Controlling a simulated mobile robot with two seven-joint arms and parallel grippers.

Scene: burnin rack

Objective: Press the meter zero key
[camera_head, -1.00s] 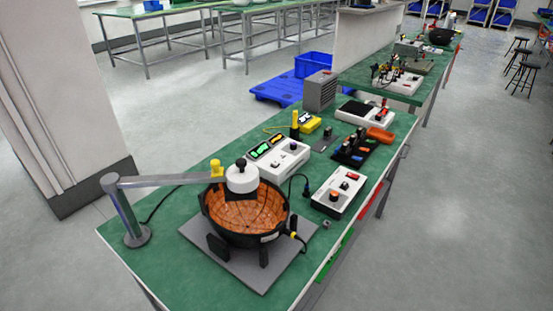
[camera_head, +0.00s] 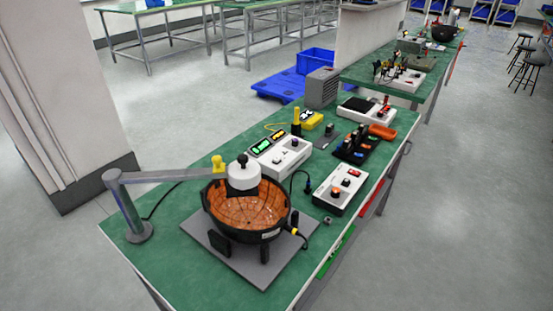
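A white meter box (camera_head: 283,161) with green lit displays (camera_head: 262,147) stands on the green bench, behind and to the right of a dark round bowl-like fixture. Small dark knobs or keys sit on its top, but I cannot tell which one is the zero key. A second white box (camera_head: 338,192) with an orange-lit knob and a red switch stands nearer the right edge of the bench. Neither of my grippers shows in this view.
The black bowl with an orange tiled inside (camera_head: 227,212) stands on a grey plate (camera_head: 265,276), under a grey swing arm (camera_head: 170,176) on a post. A black rack (camera_head: 351,152), an orange tray (camera_head: 381,131) and a grey vented box (camera_head: 321,88) stand farther back.

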